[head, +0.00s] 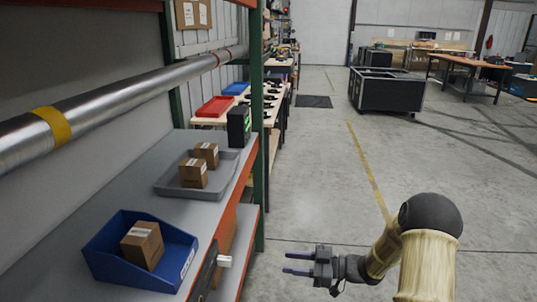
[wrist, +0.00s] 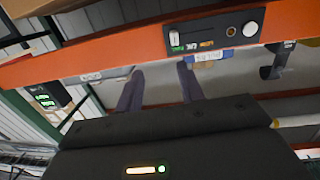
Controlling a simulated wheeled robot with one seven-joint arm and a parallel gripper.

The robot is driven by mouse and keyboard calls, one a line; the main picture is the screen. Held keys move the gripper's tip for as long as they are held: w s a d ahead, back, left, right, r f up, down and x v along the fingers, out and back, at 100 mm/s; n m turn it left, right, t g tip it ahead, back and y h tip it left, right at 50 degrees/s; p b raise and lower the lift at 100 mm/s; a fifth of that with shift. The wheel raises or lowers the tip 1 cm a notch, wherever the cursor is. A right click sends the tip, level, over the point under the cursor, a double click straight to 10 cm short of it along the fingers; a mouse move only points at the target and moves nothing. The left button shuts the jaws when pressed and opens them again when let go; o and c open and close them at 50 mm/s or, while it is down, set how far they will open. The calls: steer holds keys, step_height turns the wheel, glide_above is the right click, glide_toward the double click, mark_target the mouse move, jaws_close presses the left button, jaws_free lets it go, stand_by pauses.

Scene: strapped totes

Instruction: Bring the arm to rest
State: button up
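My gripper (head: 298,262) is in front of the shelf on the left, out over the floor in the head view. Its two dark fingers stand apart with nothing between them. The wrist view also shows the fingers of my gripper (wrist: 160,88) spread and empty, facing the orange shelf edge (wrist: 130,48). My arm (head: 425,245) is bent at the lower right of the head view, with its links partly cut off by the frame. No strapped tote can be made out clearly.
A blue bin (head: 108,262) with a cardboard box (head: 142,245) and a grey tray (head: 228,178) with two boxes stand on the shelf. A metal pipe (head: 130,98) runs above. A black case (head: 388,92) stands farther back. The floor (head: 320,190) between is clear.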

steer(key=w+d+r+m+t+h, duration=0.1)
steer(key=w+r+m+t+h, duration=0.1)
steer(key=w+m+t+h, duration=0.45)
steer(key=s+d+m+g+h, duration=0.1)
steer(key=s+d+m+h, duration=0.1)
steer(key=s+d+h, duration=0.4)
steer(key=s+r+m+g+h, duration=0.2)
steer(key=s+m+g+h, duration=0.4)
steer(key=s, duration=1.5)
step_height(320, 180, up, 18)
steer(key=m+y+p, duration=0.1)
steer(key=p, duration=1.8)
steer(key=shift+w+a+r+g, duration=0.15)
steer(key=shift+w+a+g, duration=0.1)
steer(key=shift+w+g, duration=0.2)
steer(key=shift+y, duration=0.25)
steer(key=shift+a, duration=0.1)
